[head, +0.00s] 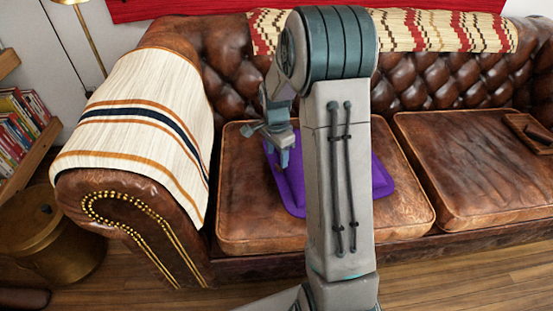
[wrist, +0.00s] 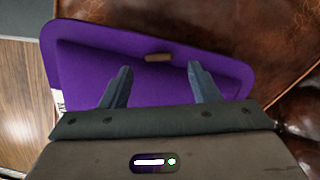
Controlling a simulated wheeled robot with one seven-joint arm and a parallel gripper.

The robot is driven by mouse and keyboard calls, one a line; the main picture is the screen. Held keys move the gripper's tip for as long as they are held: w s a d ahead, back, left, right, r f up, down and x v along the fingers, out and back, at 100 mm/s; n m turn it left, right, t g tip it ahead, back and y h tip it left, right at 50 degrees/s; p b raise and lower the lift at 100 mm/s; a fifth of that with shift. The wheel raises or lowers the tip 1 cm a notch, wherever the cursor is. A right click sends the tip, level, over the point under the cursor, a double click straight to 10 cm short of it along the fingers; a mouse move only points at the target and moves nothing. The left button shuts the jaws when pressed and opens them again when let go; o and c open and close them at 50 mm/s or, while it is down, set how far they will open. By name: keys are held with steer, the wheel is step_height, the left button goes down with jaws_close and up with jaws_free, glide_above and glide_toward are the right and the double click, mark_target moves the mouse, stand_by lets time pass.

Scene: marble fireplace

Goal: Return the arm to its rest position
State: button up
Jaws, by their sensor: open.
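My arm rises in the middle of the head view and bends over toward the sofa. My gripper (head: 283,158) hangs at its end above the left seat cushion (head: 240,205), partly seen beside the arm. In the wrist view my gripper (wrist: 158,78) is open, with its two fingers apart and nothing between them. A purple tray (head: 378,183) lies on the left cushion, partly hidden behind my arm. In the wrist view the purple tray (wrist: 80,65) lies beyond the fingers, and a small brown block (wrist: 158,57) is in it.
The brown leather sofa (head: 225,60) has a striped blanket (head: 140,110) over its left arm. A brown wooden tray (head: 530,128) lies on the right cushion (head: 470,165). A brass pot (head: 40,240) and a bookshelf (head: 25,130) stand at the left. Wooden floor shows in front.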

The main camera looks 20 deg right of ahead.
steer(key=s+a+r+n+p, duration=0.1)
steer(key=s+r+n+p, duration=0.3)
steer(key=r, duration=0.6)
steer(key=s+a+r+t+p, duration=0.1)
steer(key=s+a+r+p, duration=0.15)
steer(key=r+p, duration=0.5)
steer(key=s+a+r+n+p, duration=0.1)
steer(key=s+r+n+p, duration=0.25)
steer(key=r, duration=0.75)
steer(key=s+a+r+n+t+p, duration=0.1)
steer(key=s+a+r+n+p, duration=0.1)
steer(key=s+r+n+p, duration=0.5)
steer(key=s+r+p, duration=0.4)
steer(key=s+r, duration=0.1)
steer(key=r, duration=0.2)
steer(key=shift+s+a+t, duration=0.35)
steer(key=shift+s+t, duration=0.05)
